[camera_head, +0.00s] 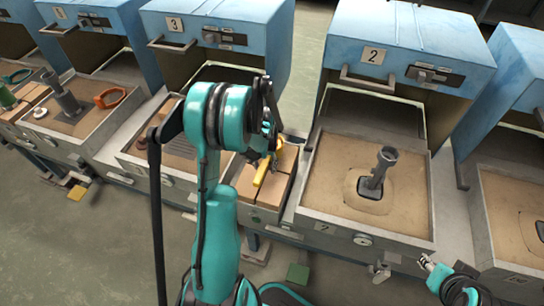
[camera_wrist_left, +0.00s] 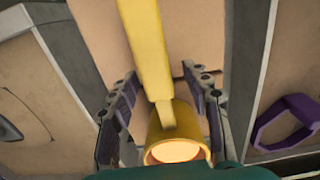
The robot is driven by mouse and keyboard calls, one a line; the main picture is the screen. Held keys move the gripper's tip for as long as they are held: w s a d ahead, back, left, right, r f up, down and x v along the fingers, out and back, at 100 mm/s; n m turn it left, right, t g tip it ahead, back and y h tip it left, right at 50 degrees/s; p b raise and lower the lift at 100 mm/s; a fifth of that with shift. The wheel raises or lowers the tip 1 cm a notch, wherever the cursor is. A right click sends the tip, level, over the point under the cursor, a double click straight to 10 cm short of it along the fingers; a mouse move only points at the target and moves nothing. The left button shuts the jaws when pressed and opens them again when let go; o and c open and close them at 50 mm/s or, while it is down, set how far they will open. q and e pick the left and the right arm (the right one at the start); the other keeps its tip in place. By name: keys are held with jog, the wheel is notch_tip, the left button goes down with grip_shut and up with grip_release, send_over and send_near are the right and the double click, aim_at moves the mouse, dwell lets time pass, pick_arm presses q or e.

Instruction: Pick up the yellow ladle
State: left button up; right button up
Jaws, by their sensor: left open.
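The yellow ladle (camera_head: 262,172) lies on tan blocks (camera_head: 270,190) in a narrow bay between two sand trays. In the left wrist view, its long flat handle (camera_wrist_left: 146,45) runs up the picture, and its round cup (camera_wrist_left: 178,135), pale orange inside, is near the bottom. My left gripper (camera_head: 270,145) is over the ladle. In the left wrist view, the open fingers (camera_wrist_left: 160,90) stand on either side of the ladle, apart from it.
The sand tray (camera_head: 318,215) numbered 2 holds a grey upright piece (camera_head: 376,172). Blue hooded boxes (camera_head: 410,35) stand behind. A purple ring (camera_wrist_left: 285,122) lies right of the ladle in the wrist view. An orange ring (camera_head: 110,97) lies in a left tray.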

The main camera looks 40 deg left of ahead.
pick_arm(q)
jog(key=shift+r, duration=0.1)
grip_shut()
jog(key=shift+r, duration=0.1)
